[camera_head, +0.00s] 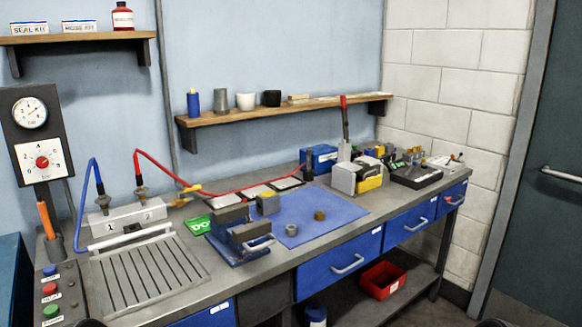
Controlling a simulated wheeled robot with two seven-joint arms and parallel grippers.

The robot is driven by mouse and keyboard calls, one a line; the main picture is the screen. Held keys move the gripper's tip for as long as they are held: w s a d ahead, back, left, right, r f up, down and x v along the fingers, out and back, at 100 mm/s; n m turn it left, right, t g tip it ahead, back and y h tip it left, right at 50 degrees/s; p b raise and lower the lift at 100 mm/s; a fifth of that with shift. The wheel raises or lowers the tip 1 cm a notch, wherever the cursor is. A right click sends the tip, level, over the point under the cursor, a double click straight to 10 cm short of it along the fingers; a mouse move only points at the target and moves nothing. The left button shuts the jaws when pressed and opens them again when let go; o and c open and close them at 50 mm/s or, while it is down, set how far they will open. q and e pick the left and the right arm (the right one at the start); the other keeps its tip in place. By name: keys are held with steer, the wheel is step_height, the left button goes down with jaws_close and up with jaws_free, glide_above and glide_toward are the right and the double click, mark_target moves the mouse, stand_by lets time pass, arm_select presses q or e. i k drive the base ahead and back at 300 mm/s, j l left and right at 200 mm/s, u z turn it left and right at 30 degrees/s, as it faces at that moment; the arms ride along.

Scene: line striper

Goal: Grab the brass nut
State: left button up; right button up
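A small brownish, brass-coloured nut (319,215) lies on the blue mat (338,206) in the middle of the workbench. A grey metal ring or nut (291,230) lies on the same mat, to its left and nearer the front edge. The two are apart. Neither of my grippers shows in the head view. Only dark shapes at the bottom edge, left and right, may be parts of my arms.
A blue and grey vise (238,240) stands left of the mat. A ribbed drain tray (150,270) and a gauge panel (40,135) are at the left. A grey-yellow box (357,177) and a black tray (415,176) stand right. The mat around the nut is mostly clear.

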mark_target(319, 216)
steer(key=z, duration=1.15)
steer(key=i+j, duration=0.1)
steer(key=i, duration=0.2)
steer(key=i+j, duration=0.15)
steer(key=i, duration=0.15)
